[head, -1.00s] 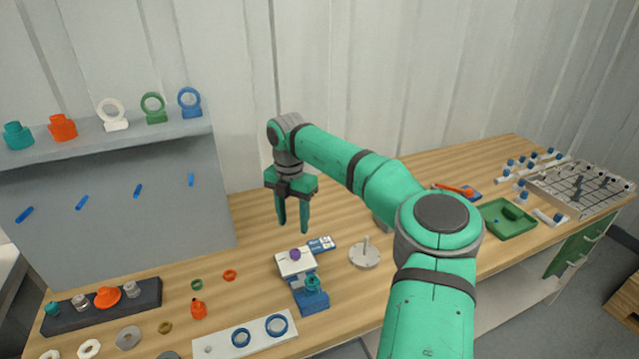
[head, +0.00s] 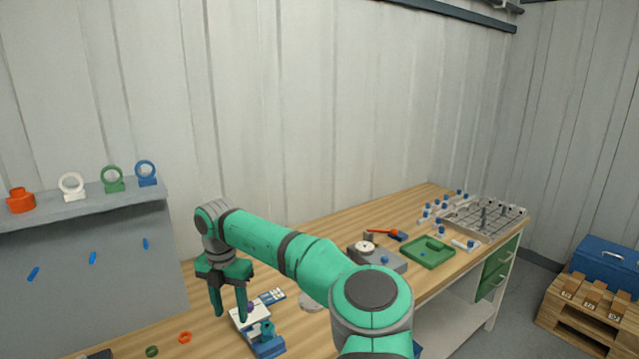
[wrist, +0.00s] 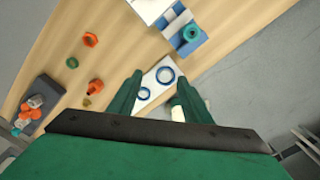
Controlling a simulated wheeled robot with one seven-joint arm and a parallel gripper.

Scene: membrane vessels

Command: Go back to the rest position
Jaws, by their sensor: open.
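My gripper (head: 230,314) hangs pointing down over the left half of the workbench, with its two green fingers apart and nothing between them. In the wrist view my open gripper (wrist: 160,106) shows above the bench, with a white plate (wrist: 160,74) carrying blue rings in line with the gap, below it. The same blue stand (wrist: 184,34) shows in the wrist view beyond the fingertips.
A grey panel with a shelf (head: 85,205) stands at the left, carrying several rings and fittings. A green tray (head: 428,253) and a grey rack (head: 484,218) occupy the right end of the wooden bench (head: 330,232). A pallet with a blue box (head: 606,262) stands on the floor at right.

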